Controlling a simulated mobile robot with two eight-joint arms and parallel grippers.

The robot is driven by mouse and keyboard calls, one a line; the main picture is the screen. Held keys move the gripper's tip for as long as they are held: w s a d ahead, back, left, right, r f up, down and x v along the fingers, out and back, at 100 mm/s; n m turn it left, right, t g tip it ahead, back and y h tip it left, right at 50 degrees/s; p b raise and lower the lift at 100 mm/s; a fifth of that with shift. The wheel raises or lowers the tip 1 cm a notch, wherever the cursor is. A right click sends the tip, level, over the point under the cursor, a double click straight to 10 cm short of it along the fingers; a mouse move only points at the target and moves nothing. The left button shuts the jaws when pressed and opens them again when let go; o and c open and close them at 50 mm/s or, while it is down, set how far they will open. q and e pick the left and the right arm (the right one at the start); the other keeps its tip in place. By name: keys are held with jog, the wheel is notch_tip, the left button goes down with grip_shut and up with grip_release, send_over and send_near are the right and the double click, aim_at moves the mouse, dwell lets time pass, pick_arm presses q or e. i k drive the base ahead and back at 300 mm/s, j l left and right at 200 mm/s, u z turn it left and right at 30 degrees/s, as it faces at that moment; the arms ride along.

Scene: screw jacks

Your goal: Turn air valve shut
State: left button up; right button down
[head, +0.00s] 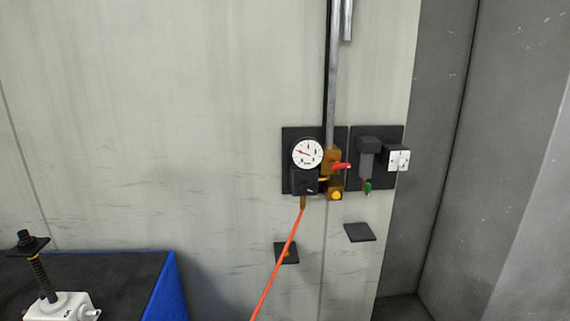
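The air valve (332,160) is a brass body on a dark wall plate, below a vertical metal pipe. Its small red handle (342,166) sticks out to the right, close to horizontal. A round white gauge (307,153) with a red needle sits just left of the valve. An orange hose (278,262) runs down from the fitting under the gauge. Neither of my grippers shows in the head view, so nothing is seen touching the handle.
A second dark plate with a grey block and a white dial (398,159) is to the right. Two small dark plates (359,232) are lower on the wall. A screw jack (43,277) stands on a dark-topped, blue-edged table (120,275) at lower left.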

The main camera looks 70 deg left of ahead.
aim_at(337, 165)
jog(key=u, duration=2.35)
jog(key=i+j+z, duration=0.3)
jog(key=k+l, duration=0.05)
jog(key=k, duration=0.05)
